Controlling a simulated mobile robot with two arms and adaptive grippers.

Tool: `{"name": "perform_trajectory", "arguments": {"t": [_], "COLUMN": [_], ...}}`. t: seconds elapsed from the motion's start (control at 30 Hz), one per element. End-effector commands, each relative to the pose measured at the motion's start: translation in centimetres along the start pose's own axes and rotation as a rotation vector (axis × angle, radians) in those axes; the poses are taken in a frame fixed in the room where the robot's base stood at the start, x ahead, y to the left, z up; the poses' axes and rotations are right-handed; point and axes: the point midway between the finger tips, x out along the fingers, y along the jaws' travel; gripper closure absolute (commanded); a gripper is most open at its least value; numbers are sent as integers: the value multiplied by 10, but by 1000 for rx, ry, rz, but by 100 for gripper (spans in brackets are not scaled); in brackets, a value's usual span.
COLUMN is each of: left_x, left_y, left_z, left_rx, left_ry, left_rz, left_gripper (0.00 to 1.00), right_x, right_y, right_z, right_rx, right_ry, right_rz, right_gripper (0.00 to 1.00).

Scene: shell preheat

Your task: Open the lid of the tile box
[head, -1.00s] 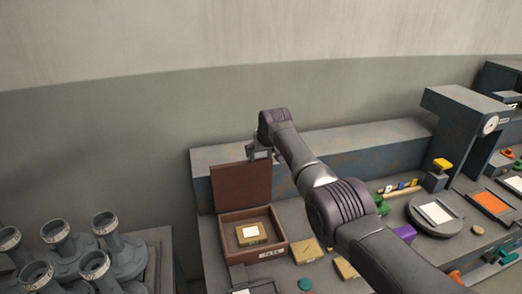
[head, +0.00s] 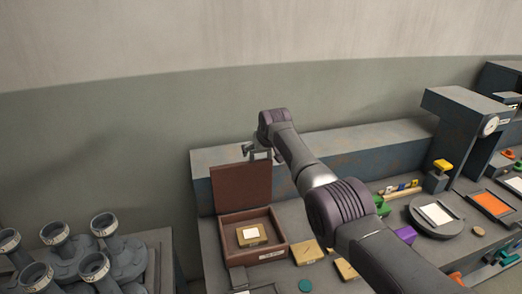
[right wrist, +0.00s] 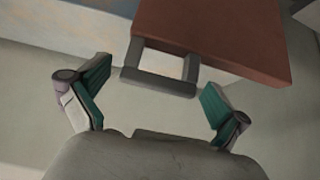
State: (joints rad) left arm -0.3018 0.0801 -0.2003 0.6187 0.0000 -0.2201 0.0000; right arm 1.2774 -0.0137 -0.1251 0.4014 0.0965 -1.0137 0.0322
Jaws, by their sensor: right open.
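The tile box (head: 277,246) is a brown box at the left end of the bench. Its brown lid (head: 240,188) stands raised, roughly upright, at the back of the box. Inside lies a tan tile block (head: 251,235) with a white label. My right gripper (head: 261,154) is at the lid's upper right edge. In the right wrist view its green-padded fingers (right wrist: 155,98) are spread apart, on either side of the lid's grey handle (right wrist: 160,82) and apart from it. The lid also shows in that view (right wrist: 225,35). My left gripper is not in view.
Tan blocks (head: 305,252) and a teal disc (head: 305,285) lie right of the box. A raised ledge (head: 350,150) runs behind the bench. Several grey funnel-shaped pieces (head: 105,225) stand at the left. A grey press (head: 465,125) stands at the right.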

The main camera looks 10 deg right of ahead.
Motion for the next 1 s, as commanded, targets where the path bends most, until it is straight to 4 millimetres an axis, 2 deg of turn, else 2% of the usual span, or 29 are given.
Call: {"name": "perform_trajectory", "arguments": {"t": [0.17,0.37,0.57,0.8,1.0], "left_x": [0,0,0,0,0], "left_y": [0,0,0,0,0], "left_z": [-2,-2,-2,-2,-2], "left_rx": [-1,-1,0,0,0], "left_ry": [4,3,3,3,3], "left_rz": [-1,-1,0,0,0], "left_gripper": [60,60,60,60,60], "right_x": [-3,-17,-44,-88,-113], "right_y": [0,1,0,0,0], "right_z": [0,0,0,-1,-1], "right_rx": [0,0,-1,0,0], "right_ry": [0,1,3,4,2], "right_rz": [0,0,0,0,0], "right_gripper": [0,0,0,0,0]}}
